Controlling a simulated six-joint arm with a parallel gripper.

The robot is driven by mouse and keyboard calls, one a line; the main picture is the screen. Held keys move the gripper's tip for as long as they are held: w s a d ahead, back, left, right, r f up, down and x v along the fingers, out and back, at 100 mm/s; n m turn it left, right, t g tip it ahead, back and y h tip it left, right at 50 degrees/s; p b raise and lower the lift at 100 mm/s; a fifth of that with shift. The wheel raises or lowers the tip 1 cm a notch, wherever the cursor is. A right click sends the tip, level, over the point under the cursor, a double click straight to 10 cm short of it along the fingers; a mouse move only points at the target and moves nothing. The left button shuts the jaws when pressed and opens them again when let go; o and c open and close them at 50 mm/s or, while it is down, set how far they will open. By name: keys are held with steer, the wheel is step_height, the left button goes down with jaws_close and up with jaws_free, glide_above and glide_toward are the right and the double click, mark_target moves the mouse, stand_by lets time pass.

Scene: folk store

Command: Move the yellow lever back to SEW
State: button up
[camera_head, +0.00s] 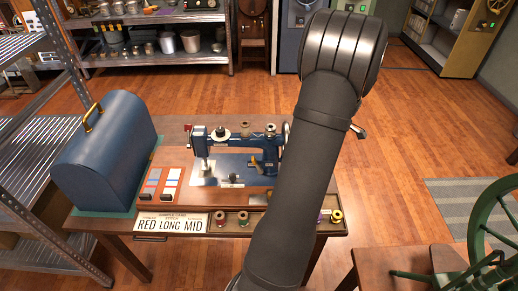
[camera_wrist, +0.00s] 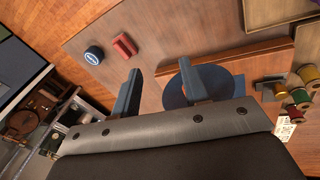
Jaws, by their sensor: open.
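The blue sewing machine (camera_head: 230,146) stands on the wooden table in the head view. A small yellow piece (camera_head: 254,162), likely the lever, shows low on its right part. Its setting and any SEW mark are too small to read. My arm crosses in front of the machine's right side, and the gripper end is hidden in the head view. In the wrist view, my gripper (camera_wrist: 162,90) has its two fingers apart with nothing between them. It is above a wooden surface, with a round dark-blue disc (camera_wrist: 176,97) partly behind the right finger. The lever is not identifiable there.
A blue domed case (camera_head: 105,150) stands left of the machine. A card reading RED LONG MID (camera_head: 170,222) and several thread spools (camera_head: 243,218) line the front. In the wrist view, spools (camera_wrist: 298,96) are at right; a red block (camera_wrist: 124,45) lies beyond the fingers.

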steer(key=w+a+r+m+t+h, duration=0.1)
steer(key=w+a+r+m+t, duration=0.3)
steer(key=a+r+m, duration=0.85)
steer(key=m+g+y, duration=0.3)
glide_toward(254, 161)
steer(key=shift+x, duration=4.15)
steer(key=shift+w+a+f, duration=0.1)
steer(key=shift+w+f, duration=0.05)
steer(key=shift+d+f, duration=0.2)
steer(key=shift+d, duration=2.55)
steer(key=shift+a, duration=0.15)
